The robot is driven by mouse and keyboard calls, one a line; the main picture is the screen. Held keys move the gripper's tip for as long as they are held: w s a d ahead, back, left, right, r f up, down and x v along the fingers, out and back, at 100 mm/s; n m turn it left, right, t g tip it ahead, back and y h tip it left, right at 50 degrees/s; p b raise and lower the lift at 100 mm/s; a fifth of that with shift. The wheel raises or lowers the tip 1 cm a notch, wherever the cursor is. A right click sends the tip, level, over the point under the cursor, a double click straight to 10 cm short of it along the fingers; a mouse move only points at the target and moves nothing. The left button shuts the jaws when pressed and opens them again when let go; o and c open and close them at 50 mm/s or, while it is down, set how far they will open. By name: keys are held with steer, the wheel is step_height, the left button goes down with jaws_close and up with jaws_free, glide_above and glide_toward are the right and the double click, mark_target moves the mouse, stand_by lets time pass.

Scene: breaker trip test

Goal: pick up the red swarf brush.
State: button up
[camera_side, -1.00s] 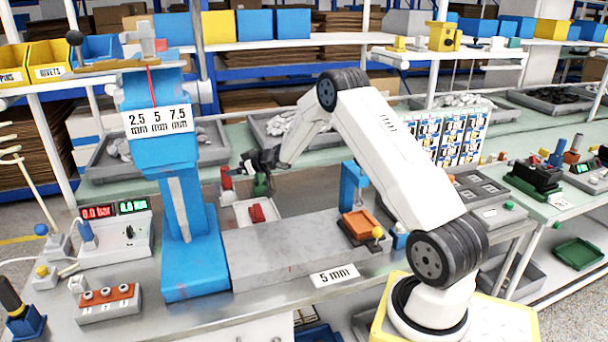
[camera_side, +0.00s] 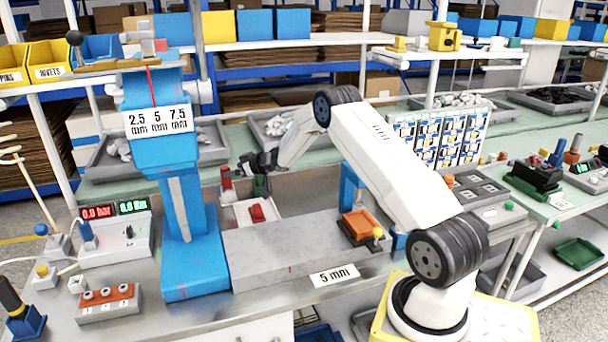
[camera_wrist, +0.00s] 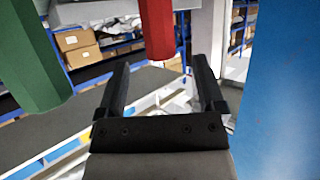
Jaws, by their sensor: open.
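A red upright handle, which I take for the swarf brush (camera_side: 226,180), stands behind the grey slab, left of a green one (camera_side: 261,186). My gripper (camera_side: 240,168) is at the height of its upper part, just to its right, with the jaws pointing left. In the wrist view the red handle (camera_wrist: 158,30) shows ahead of and between the open fingertips (camera_wrist: 160,65). Nothing is held. The green handle (camera_wrist: 30,50) is at the left there.
The blue press column (camera_side: 183,235) stands close left of the brush; its blue side (camera_wrist: 285,90) fills the wrist view's right. A white tray with a red block (camera_side: 257,213) lies below my gripper. The grey slab (camera_side: 290,248) is in front.

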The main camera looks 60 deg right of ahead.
steer(key=shift+x, duration=2.6)
steer(key=shift+c, duration=0.2)
jaws_close()
steer(key=shift+r, duration=5)
steer(key=shift+a, duration=0.15)
